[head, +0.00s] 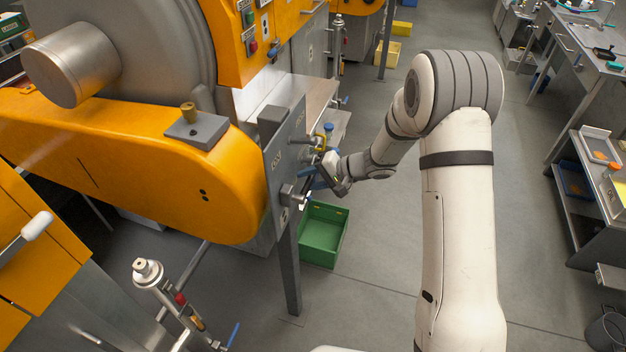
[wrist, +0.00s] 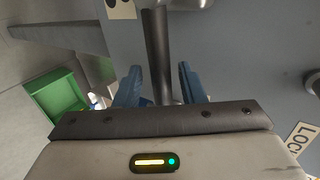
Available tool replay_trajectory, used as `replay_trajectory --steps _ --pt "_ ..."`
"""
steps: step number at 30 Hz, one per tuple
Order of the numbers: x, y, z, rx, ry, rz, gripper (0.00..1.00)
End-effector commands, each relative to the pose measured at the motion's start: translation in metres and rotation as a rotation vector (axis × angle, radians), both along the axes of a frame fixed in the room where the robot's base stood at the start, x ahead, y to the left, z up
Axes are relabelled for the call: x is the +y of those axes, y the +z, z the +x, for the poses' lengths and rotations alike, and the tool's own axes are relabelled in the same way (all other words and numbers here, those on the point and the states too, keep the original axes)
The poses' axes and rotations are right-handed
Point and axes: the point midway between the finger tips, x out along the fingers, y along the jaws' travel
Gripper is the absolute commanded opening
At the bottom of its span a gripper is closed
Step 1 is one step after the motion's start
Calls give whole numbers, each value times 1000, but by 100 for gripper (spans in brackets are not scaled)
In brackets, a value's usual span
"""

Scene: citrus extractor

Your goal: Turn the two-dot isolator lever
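The two-dot isolator lever (wrist: 158,50) is a dark grey bar in the wrist view. It runs down from a metal hub at the top edge, beside a pale plate with dark dots (wrist: 120,7), cut off by the frame. My gripper (wrist: 160,82) has two blue fingers standing apart, one on each side of the bar, with narrow gaps visible. I cannot tell how deep the bar sits between them. In the head view my gripper (head: 312,178) is at the grey panel (head: 283,150), just above the lever's hub (head: 289,196); the bar is largely hidden there.
A label starting "LOC" (wrist: 300,140) and a round fitting lie right in the wrist view. A blue-topped yellow fitting (head: 327,134) is close above my gripper. A green crate (head: 330,240) stands on the floor below. Open floor lies to the right of the panel.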

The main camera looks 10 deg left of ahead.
Motion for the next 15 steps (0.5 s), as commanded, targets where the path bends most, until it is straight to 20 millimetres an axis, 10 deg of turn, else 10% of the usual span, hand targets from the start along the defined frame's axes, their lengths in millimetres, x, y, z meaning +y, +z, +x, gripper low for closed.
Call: replay_trajectory --steps 15 --pt "-60 39 -8 0 -1 0 36"
